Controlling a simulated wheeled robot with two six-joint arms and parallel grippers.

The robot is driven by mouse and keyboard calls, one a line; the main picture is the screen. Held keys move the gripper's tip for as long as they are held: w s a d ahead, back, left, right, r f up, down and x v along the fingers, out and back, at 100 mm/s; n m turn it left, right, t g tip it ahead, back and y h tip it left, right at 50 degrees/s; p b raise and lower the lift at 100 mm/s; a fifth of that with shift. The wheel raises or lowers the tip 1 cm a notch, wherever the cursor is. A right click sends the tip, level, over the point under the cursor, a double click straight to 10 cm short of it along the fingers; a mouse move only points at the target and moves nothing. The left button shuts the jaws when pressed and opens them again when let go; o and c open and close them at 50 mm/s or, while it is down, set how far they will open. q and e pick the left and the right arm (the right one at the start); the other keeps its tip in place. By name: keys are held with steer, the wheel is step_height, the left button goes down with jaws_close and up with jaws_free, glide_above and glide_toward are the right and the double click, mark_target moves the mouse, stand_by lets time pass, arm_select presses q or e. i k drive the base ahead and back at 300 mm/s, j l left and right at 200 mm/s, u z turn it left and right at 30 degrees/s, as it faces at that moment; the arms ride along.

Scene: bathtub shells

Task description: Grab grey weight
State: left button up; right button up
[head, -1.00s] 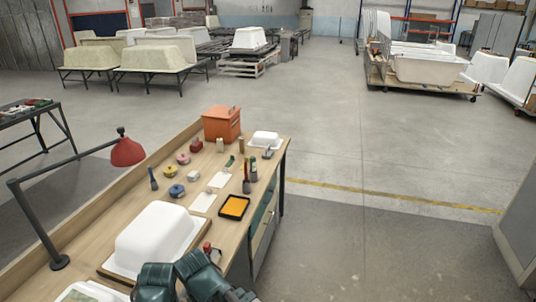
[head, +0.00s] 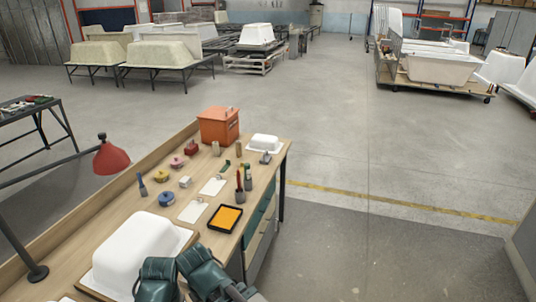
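A small grey object (head: 266,157), likely the grey weight, stands near the far right end of the wooden workbench (head: 108,214), in front of a small white tub-shaped piece (head: 265,142). It is too small to make out its exact shape. Dark green parts of my two arms show at the bottom edge, close to the near part of the bench and far from the grey object. No gripper fingers show on either arm.
A large white tub shell (head: 138,250) lies on the near bench. An orange box (head: 218,127), brush holders, small coloured pots and a black tray with orange inside (head: 225,218) stand beyond. A red lamp (head: 112,158) overhangs the left side. Floor right of the bench is clear.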

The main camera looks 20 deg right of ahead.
mark_target(266, 159)
steer(key=i+l, duration=0.2)
steer(key=l, duration=0.3)
steer(key=i+l+u, duration=0.1)
steer(key=i+l, duration=0.15)
steer(key=l, duration=0.25)
steer(key=i+l, duration=0.15)
steer(key=l, duration=0.35)
steer(key=i+l+u, duration=0.1)
steer(key=l, duration=0.4)
steer(key=i+l, duration=0.3)
steer(key=l, duration=0.2)
steer(key=i+l+u, duration=0.1)
steer(key=l, duration=0.45)
steer(key=i+l, duration=0.25)
steer(key=l, duration=0.25)
steer(key=i+l+u, duration=0.1)
steer(key=l, duration=0.45)
